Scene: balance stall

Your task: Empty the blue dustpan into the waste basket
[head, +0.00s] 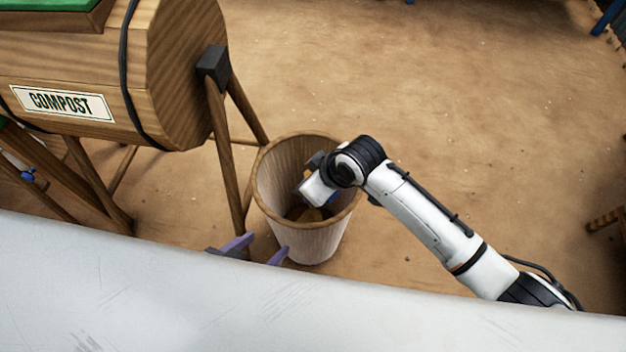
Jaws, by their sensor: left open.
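The waste basket (310,240) is a round, wood-toned bin standing upright on the floor beyond the pale surface. My right arm reaches in from the right, and its white wrist and hand (316,190) are tilted down into the basket's mouth. The right fingers are hidden. A small blue patch (333,198) shows beside that hand; it may be part of the blue dustpan, but most of it is hidden. Yellow-brown bits (312,214) show inside the basket. My left gripper (257,251) shows as two purple fingertips, apart, at the pale surface's far edge, left of the basket's base.
A wooden compost barrel (160,75) with a "COMPOST" label (62,103) stands on wooden legs at the left, one leg close to the basket. A pale scratched surface (150,290) fills the foreground. The brown floor (450,100) is open at the back and right.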

